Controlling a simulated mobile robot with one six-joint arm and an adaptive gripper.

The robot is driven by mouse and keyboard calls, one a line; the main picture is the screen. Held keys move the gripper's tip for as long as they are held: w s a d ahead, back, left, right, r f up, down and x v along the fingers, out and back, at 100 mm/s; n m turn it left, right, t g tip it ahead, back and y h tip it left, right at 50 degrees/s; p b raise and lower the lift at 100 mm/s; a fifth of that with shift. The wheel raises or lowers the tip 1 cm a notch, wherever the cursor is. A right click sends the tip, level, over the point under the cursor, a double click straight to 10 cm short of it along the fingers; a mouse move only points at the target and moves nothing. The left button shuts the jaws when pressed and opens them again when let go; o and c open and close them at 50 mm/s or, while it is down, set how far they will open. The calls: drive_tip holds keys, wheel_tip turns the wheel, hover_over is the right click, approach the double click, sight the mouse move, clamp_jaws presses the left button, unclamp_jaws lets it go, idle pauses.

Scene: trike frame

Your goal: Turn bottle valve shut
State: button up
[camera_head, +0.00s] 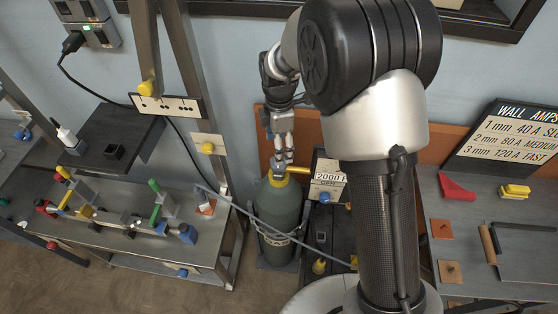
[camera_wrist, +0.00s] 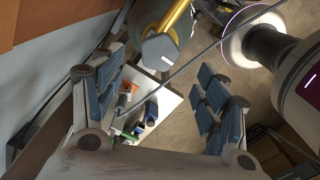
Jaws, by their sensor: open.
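The green gas bottle (camera_head: 274,215) stands upright against the back wall with a chain around it. Its top has a yellow collar (camera_head: 278,182), and a yellow piece (camera_head: 299,170) sticks out to the right. My gripper (camera_head: 283,160) points down just above the bottle top. In the wrist view, my gripper (camera_wrist: 165,105) has its fingers spread wide with nothing between them. A yellow part with a grey hexagonal end (camera_wrist: 160,52) shows beyond the fingers, near the top. Whether the fingers touch the valve is hidden in the head view.
A sign reading 2000 (camera_head: 329,178) stands close right of the bottle. A bench with colored clamps (camera_head: 120,225) lies left; a table with tools (camera_head: 490,230) lies right.

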wheel_tip(320, 180, down, 7)
drive_tip(key=shift+r+b, duration=0.15)
drive_tip(key=shift+b, duration=0.6)
drive_tip(key=c, duration=1.1)
